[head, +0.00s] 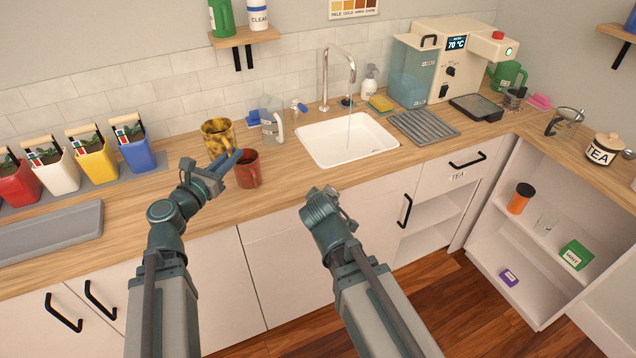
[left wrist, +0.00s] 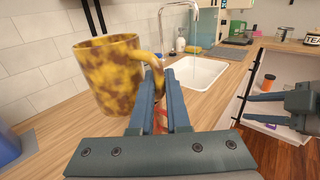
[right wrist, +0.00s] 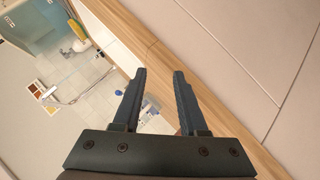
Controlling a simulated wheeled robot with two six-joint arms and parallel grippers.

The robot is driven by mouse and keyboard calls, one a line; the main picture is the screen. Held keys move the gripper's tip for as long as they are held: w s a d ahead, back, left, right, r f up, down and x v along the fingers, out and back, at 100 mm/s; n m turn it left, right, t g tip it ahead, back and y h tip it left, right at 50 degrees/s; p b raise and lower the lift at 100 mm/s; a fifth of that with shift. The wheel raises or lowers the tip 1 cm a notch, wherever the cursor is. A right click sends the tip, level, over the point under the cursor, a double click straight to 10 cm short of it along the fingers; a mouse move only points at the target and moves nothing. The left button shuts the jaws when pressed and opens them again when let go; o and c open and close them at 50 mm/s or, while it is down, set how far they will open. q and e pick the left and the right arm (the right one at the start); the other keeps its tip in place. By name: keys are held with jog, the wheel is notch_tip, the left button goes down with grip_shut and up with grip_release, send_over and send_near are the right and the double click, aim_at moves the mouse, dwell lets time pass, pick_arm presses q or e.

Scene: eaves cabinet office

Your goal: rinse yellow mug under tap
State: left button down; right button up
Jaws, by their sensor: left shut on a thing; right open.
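The yellow mug (head: 214,134), mottled with brown, is at the back of the counter, left of the sink (head: 330,157). My left gripper (head: 228,161) is shut on its handle; in the left wrist view the mug (left wrist: 105,75) is upright, left of the fingers (left wrist: 169,75). I cannot tell whether its base touches the counter. The chrome tap (head: 325,78) curves over the white sink, and a thin stream of water (head: 349,130) falls from it. My right gripper (head: 322,203) is open and empty in front of the counter; its fingers also show in the right wrist view (right wrist: 158,72).
A red mug (head: 249,172) stands close beside my left gripper. A clear jug (head: 271,122) stands between the yellow mug and the sink. A soap bottle (head: 370,82), sponge (head: 381,104) and grey drain rack (head: 423,127) are right of the tap.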

jog(key=s+d+f+m+g, duration=0.1)
jog(key=s+f+g, duration=0.3)
jog(key=s, duration=0.6)
jog(key=s+f+m+g, duration=0.4)
jog(key=s+g, duration=0.3)
jog(key=s, duration=0.3)
jog(key=shift+s+d+f, duration=0.15)
jog(key=shift+d+f, duration=0.2)
jog(key=shift+f, duration=0.05)
